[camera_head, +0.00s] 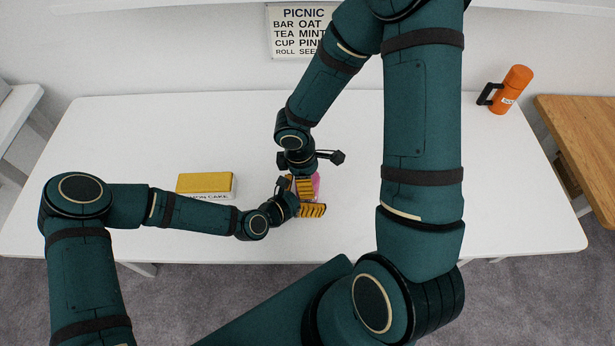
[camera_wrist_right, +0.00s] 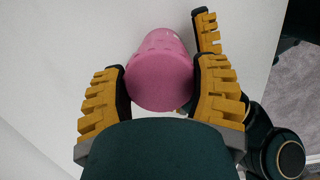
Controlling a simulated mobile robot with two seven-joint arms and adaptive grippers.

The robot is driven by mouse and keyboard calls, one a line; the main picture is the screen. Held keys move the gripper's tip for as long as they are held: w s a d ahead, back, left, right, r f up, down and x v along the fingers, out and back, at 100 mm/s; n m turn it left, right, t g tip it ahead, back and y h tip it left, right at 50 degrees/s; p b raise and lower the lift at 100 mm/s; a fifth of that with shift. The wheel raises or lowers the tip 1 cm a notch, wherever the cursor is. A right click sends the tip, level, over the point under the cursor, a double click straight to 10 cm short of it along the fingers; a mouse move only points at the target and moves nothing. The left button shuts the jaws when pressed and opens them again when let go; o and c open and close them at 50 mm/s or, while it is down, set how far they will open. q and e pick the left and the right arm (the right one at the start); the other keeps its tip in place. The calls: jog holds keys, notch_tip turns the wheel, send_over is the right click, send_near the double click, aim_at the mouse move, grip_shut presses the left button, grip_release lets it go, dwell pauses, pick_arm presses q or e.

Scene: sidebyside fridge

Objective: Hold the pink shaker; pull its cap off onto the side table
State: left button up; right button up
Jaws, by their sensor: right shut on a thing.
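The pink shaker (camera_head: 316,184) is near the front middle of the white table, mostly hidden by my two grippers. In the right wrist view its round pink end (camera_wrist_right: 160,82) faces the camera. My right gripper (camera_head: 305,186) comes down from above and is shut on the shaker's near end, one finger on each side in the wrist view (camera_wrist_right: 158,72). My left gripper (camera_head: 302,206) reaches in from the left, close beside the shaker. One of its yellow fingers (camera_wrist_right: 207,32) shows at the shaker's side; the other is hidden. The seam of the cap is not visible.
A yellow cake box (camera_head: 205,184) lies left of the grippers on the white table (camera_head: 120,140). An orange flask (camera_head: 511,90) stands at the back right. A wooden table (camera_head: 580,120) is at the right, a white one (camera_head: 15,112) at the left. The table's right half is mostly clear.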

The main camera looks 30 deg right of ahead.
pick_arm(q)
jog(key=shift+a, duration=0.2)
jog(key=shift+v, duration=0.75)
jog(key=shift+d, duration=0.2)
jog(key=shift+x, duration=0.8)
jog(key=shift+a+f, duration=0.1)
jog(key=c, duration=1.4)
jog(key=shift+r, duration=0.2)
dwell(0.5)
